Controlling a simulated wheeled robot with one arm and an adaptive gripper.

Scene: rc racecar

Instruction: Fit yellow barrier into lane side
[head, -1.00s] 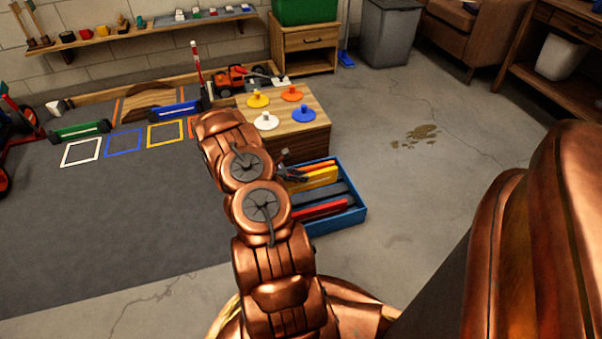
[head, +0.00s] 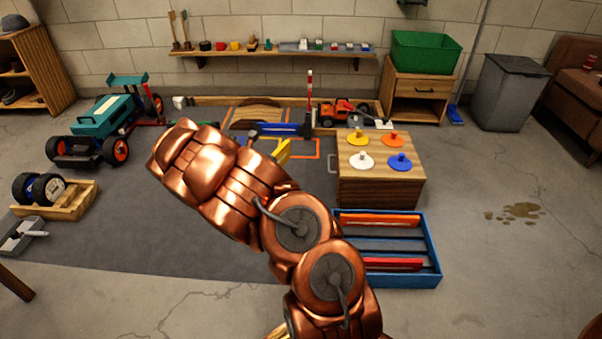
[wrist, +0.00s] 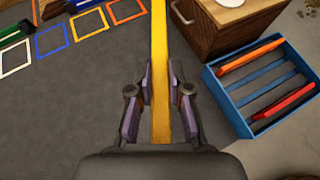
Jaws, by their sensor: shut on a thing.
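The yellow barrier (wrist: 160,50) is a long narrow bar held between the fingers of my gripper (wrist: 160,88) in the wrist view. It points forward, above the grey mat. Coloured outlines lie on the mat: a white square (wrist: 3,62), a blue square (wrist: 36,44), a yellow square (wrist: 73,28) and an orange square (head: 317,149). A blue barrier (head: 280,129) stands behind the squares.
A blue crate (head: 433,250) holds an orange bar (head: 380,219) and a red bar (head: 393,264). A wooden cabinet (head: 385,187) with coloured knobbed discs stands beside the mat. A teal car (head: 105,118) is at the left. The mat's left middle is open.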

